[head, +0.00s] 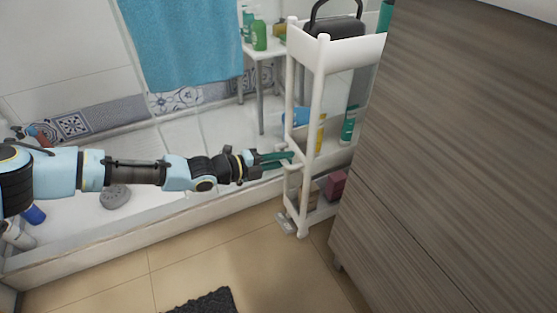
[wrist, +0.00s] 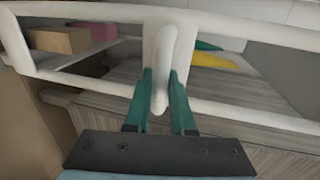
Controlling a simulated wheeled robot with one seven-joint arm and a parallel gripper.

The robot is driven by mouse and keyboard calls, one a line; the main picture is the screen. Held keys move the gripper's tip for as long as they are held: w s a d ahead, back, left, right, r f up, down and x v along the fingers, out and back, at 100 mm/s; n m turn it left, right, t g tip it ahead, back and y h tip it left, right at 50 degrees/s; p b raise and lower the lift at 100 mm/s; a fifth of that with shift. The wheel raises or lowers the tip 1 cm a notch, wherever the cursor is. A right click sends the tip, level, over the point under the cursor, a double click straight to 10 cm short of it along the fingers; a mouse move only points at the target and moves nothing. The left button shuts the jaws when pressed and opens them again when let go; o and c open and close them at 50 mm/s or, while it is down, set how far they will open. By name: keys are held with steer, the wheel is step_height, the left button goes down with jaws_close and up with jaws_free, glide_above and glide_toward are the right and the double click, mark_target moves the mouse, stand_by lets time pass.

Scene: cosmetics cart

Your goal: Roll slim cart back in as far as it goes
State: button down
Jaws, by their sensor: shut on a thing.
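The slim white cart (head: 317,68) stands upright in the head view between the shower tray and the wooden cabinet, with its front end sticking out past the cabinet's near edge. My gripper (head: 289,159) reaches in from the left at about mid-height of the cart. In the wrist view my gripper (wrist: 160,105) has its green fingers on both sides of a white upright handle (wrist: 163,65) on the cart's end and is shut on it. The cart's back part is hidden behind the cabinet.
The wood-grain cabinet (head: 450,150) stands close along the cart's right side. The shower tray rim (head: 130,232) runs to the left. A dark mat (head: 205,302) lies on the tiled floor (head: 200,262), which is otherwise clear in front.

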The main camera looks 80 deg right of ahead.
steer(key=shift+s+d+r, duration=0.1)
steer(key=shift+d+r, duration=0.15)
steer(key=shift+r, duration=0.05)
steer(key=c, duration=0.8)
jaws_free()
steer(key=shift+f, duration=0.1)
steer(key=shift+o, duration=0.2)
steer(key=shift+a, duration=0.15)
steer(key=p+v, duration=0.1)
steer(key=v, duration=0.9)
steer(key=shift+w+a+p, duration=0.2)
steer(key=shift+w+p, duration=0.1)
steer(key=shift+p, duration=0.1)
